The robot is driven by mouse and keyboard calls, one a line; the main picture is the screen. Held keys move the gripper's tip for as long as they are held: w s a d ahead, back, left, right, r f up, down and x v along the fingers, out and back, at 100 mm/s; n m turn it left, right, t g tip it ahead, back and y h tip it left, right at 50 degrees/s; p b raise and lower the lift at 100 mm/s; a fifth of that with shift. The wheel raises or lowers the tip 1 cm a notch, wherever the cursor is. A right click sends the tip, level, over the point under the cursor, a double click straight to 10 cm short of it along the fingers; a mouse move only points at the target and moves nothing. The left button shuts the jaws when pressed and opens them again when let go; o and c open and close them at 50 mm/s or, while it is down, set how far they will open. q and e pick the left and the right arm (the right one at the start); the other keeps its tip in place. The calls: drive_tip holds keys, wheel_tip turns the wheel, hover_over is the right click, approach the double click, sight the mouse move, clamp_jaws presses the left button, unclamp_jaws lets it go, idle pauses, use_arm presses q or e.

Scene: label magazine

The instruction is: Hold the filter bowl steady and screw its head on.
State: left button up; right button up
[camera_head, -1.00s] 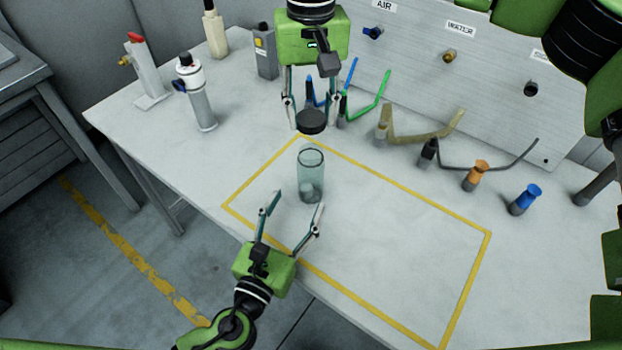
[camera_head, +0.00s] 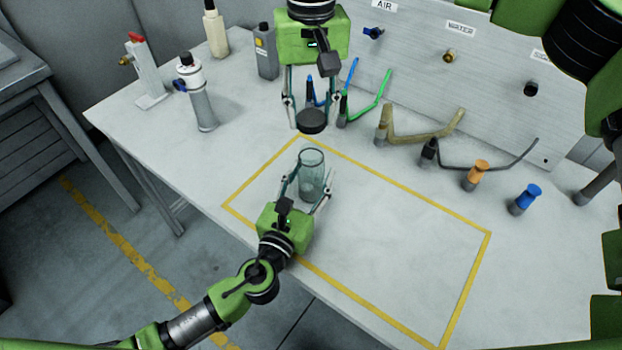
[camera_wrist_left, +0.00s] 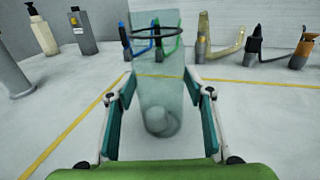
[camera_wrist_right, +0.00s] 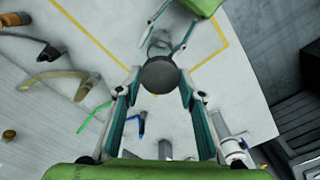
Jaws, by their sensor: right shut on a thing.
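The clear filter bowl (camera_head: 312,170) stands upright inside the yellow outline near its far corner. My left gripper (camera_head: 308,192) reaches it from the front with one finger on each side. In the left wrist view the bowl (camera_wrist_left: 158,100) stands between the open fingers (camera_wrist_left: 160,118), with gaps visible at both sides. The black round head (camera_head: 311,121) is held above and a little behind the bowl by my right gripper (camera_head: 311,112), which points down. In the right wrist view the head (camera_wrist_right: 160,74) sits between the fingertips, partly covering the bowl below.
A grey-and-white filter unit (camera_head: 199,95), a red-handled valve (camera_head: 147,75), a pump bottle (camera_head: 215,32) and a grey bottle (camera_head: 265,52) stand at the left. Several hoses and fittings line the panel (camera_head: 470,90). The right of the yellow outline (camera_head: 465,290) is clear.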

sight(311, 132)
use_arm(q)
clamp_jaws()
use_arm(e)
drive_tip(key=shift+f, duration=2.5)
drive_tip(key=shift+f, duration=0.9)
drive_tip(key=shift+f, duration=0.55)
